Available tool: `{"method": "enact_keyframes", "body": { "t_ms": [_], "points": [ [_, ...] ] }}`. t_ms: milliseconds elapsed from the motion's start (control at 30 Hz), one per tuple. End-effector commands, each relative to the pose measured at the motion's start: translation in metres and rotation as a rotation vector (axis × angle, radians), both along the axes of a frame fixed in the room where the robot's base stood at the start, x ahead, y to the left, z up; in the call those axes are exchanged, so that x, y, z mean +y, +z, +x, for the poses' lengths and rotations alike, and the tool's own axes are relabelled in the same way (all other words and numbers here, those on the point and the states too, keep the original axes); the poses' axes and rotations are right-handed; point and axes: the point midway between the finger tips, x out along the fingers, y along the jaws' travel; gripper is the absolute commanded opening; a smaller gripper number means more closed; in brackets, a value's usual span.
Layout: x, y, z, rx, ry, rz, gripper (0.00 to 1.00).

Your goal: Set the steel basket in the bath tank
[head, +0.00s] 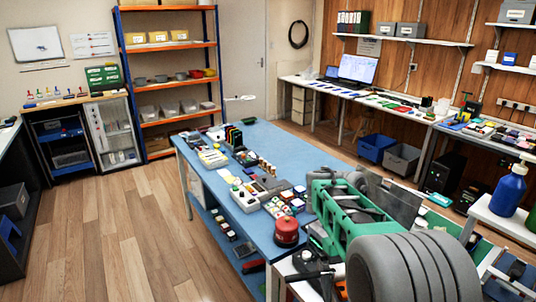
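I cannot make out the steel basket or the bath tank in the head view. My arm, with green and ribbed grey parts, fills the lower right and covers part of the benches behind it. My gripper's fingertips cannot be made out, and nothing is seen held.
A long blue-topped bench (283,142) runs through the middle, with small parts trays and a red container (287,232) near its front end. A blue bottle (510,190) stands at right. Blue and grey crates (402,159) sit under the back bench. Wooden floor (120,230) is clear at left.

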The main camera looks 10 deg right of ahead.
Motion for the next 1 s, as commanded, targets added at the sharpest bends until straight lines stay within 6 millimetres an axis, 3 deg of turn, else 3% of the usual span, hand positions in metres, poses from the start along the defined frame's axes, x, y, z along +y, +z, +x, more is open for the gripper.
{"method": "enact_keyframes", "body": {
  "t_ms": [200,400,1000],
  "points": [
    [0.057,0.0,0.025,-0.002,-0.047,0.002,0.39],
    [0.085,0.0,0.033,-0.002,-0.075,0.0,0.39],
    [0.089,0.0,0.035,-0.001,-0.084,-0.001,0.39]
  ]
}}
